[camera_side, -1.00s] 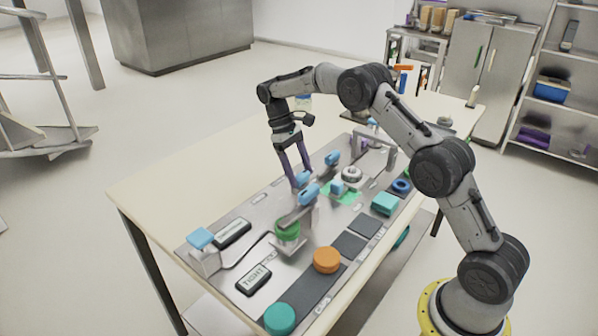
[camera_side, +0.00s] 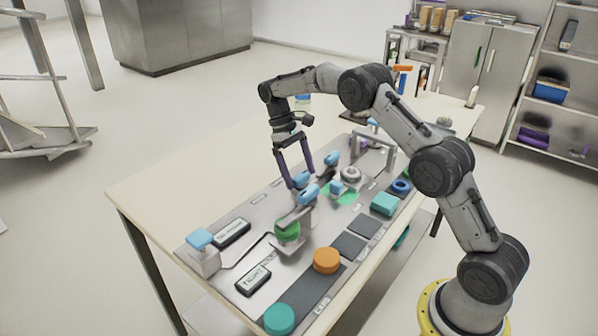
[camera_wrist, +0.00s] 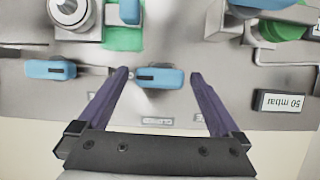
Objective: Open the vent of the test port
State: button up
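My gripper (camera_side: 302,179) is open, with its purple fingers spread over the panel. In the wrist view the fingertips (camera_wrist: 158,77) stand on either side of a blue handle (camera_wrist: 160,78), with a gap at least on the right. Nothing is gripped. The same blue handle (camera_side: 302,178) shows in the side view. A second blue handle (camera_wrist: 50,69) lies to the left in the wrist view, and behind in the side view (camera_side: 332,158). A label (camera_wrist: 143,121) by the middle handle is too blurred to read, so I cannot tell which handle is the vent.
A round grey fitting (camera_side: 351,174) and a blue block (camera_side: 338,188) stand by a green patch. A blue lever (camera_side: 309,194) rises above a green disc (camera_side: 287,230). A metal arch (camera_side: 372,150) stands behind. Orange (camera_side: 327,260) and teal (camera_side: 279,319) discs lie in front.

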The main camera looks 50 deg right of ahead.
jog(key=v, duration=0.7)
jog(key=shift+r, duration=0.2)
jog(key=shift+w+r, duration=0.1)
jog(key=shift+w, duration=0.05)
